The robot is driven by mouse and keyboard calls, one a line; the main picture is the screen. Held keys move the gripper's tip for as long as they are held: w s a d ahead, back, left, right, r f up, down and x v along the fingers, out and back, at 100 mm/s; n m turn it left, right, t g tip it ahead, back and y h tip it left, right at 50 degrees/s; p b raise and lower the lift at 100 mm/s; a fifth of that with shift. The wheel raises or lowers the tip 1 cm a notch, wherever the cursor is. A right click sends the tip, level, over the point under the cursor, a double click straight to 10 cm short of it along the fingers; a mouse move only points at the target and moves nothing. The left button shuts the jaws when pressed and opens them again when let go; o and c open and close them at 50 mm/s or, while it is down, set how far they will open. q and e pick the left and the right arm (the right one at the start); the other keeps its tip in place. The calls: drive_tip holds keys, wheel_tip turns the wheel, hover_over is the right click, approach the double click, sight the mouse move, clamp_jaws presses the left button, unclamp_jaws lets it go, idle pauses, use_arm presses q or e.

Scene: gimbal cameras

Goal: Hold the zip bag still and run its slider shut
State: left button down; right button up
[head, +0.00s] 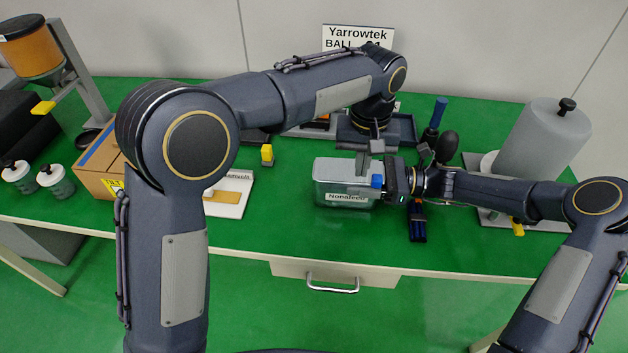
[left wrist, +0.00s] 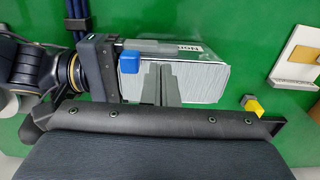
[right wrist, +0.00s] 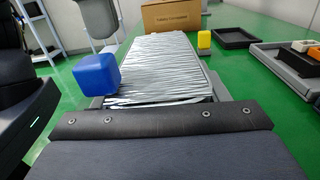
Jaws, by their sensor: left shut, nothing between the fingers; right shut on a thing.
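The zip bag (head: 342,186) is a silvery, ridged pouch with a white name label, lying on the green bench. Its blue slider (head: 377,181) sits at the bag's right end, close to my right gripper (head: 393,181). The slider also shows in the left wrist view (left wrist: 129,62) and the right wrist view (right wrist: 97,75). My right gripper is shut on the bag's right end; its fingertips are mostly hidden. My left gripper (head: 368,160) is shut and empty, pointing down over the bag. Its fingers (left wrist: 158,85) appear beside the slider; I cannot tell whether they touch it or the bag.
A yellow-and-grey block (head: 267,154) and a white board (head: 229,194) lie left of the bag. A dark tray (head: 345,132) is behind it. Green bench is clear in front.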

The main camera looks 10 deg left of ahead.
use_arm(q)
drive_tip(key=shift+r, duration=1.95)
use_arm(e)
drive_tip(key=shift+f, duration=0.1)
drive_tip(key=o, duration=1)
drive_tip(key=shift+c, duration=0.2)
